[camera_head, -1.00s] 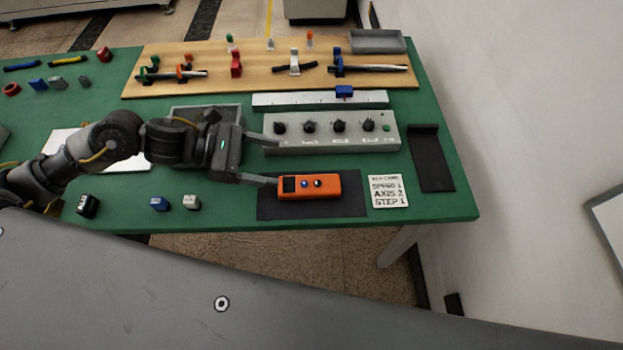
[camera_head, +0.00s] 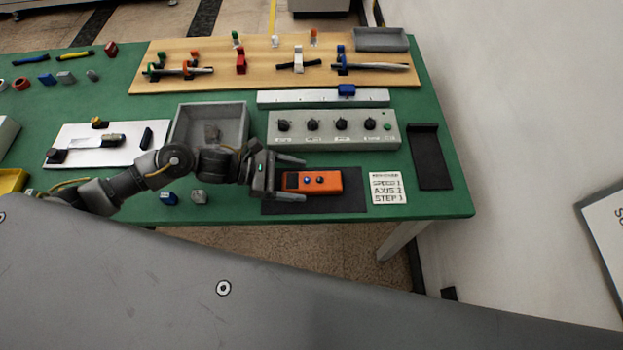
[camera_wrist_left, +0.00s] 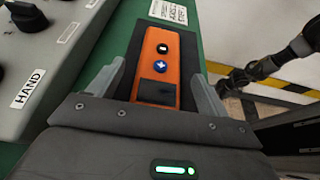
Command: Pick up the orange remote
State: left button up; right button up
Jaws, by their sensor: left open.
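The orange remote (camera_head: 319,181) lies on a dark mat (camera_head: 352,202) near the front edge of the green table. It has a dark screen at its left end and a blue and a dark button. My left gripper (camera_head: 297,179) is open, its fingers on either side of the remote's screen end. In the left wrist view the remote (camera_wrist_left: 158,70) lies lengthwise between the two open fingers (camera_wrist_left: 158,85), with a gap visible on both sides. My right gripper is not identifiable in the head view; a dark arm (camera_wrist_left: 270,65) shows in the wrist view.
A grey control box (camera_head: 335,143) with several black knobs stands just behind the remote. A white text card (camera_head: 386,188) lies to its right, and a black holder (camera_head: 430,160) farther right. A grey tray (camera_head: 240,125) is behind the arm. The table's front edge is close.

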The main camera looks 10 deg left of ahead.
pick_arm(q)
jog(key=shift+x, duration=1.25)
jog(key=shift+a, duration=0.1)
jog(key=c, duration=1.3)
jog(key=shift+c, duration=0.2)
jog(key=shift+r, duration=0.1)
jog(key=shift+r, duration=0.5)
jog(key=s+r+p, duration=0.2)
jog(key=s+r, duration=1)
jog(key=s, duration=0.2)
jog(key=shift+a, duration=0.2)
